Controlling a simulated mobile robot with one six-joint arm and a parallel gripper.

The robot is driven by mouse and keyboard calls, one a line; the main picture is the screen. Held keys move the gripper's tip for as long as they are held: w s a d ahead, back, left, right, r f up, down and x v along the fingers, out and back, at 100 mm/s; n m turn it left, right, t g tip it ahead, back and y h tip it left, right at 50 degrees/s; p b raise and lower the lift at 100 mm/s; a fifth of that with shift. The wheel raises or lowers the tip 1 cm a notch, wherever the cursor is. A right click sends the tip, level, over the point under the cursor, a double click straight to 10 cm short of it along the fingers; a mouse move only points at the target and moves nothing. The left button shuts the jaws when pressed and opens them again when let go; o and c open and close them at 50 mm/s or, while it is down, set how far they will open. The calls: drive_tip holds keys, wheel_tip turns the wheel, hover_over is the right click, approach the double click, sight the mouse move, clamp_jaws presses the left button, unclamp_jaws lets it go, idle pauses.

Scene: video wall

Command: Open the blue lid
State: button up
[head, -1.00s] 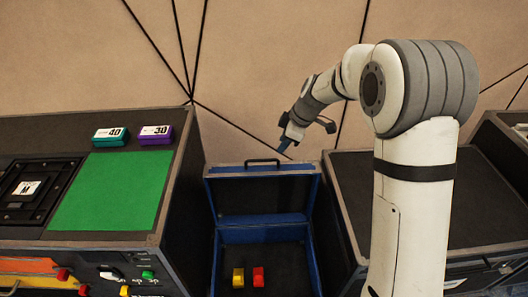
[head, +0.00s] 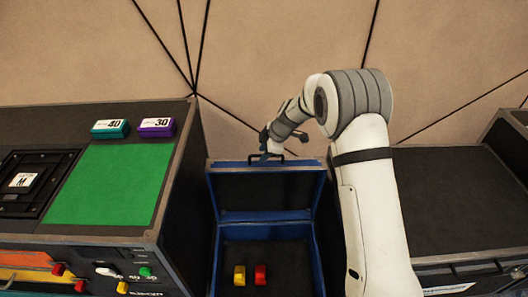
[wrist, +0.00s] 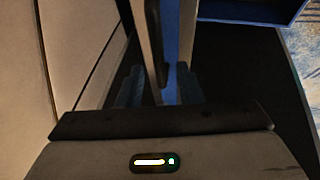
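The blue lid (head: 223,187) of a blue case stands raised at the back of the case, its dark inner side facing me. A dark handle (head: 252,160) sits on its top edge. My gripper (head: 268,153) is at the lid's top edge by the handle, partly hidden behind it. In the wrist view the two blue fingers of my gripper (wrist: 158,90) are apart, with the lid's edge (wrist: 148,35) and the dark handle (wrist: 161,80) running between them. I cannot tell whether either finger touches them.
Inside the case lie a yellow block (head: 240,275) and a red block (head: 260,274). A console with a green panel (head: 105,187) stands close on the left, bearing a teal block (head: 110,129) and a purple block (head: 157,128). A dark cabinet (head: 450,200) stands on the right.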

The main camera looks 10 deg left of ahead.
clamp_jaws()
idle(0.3)
drive_tip(key=shift+f, duration=0.1)
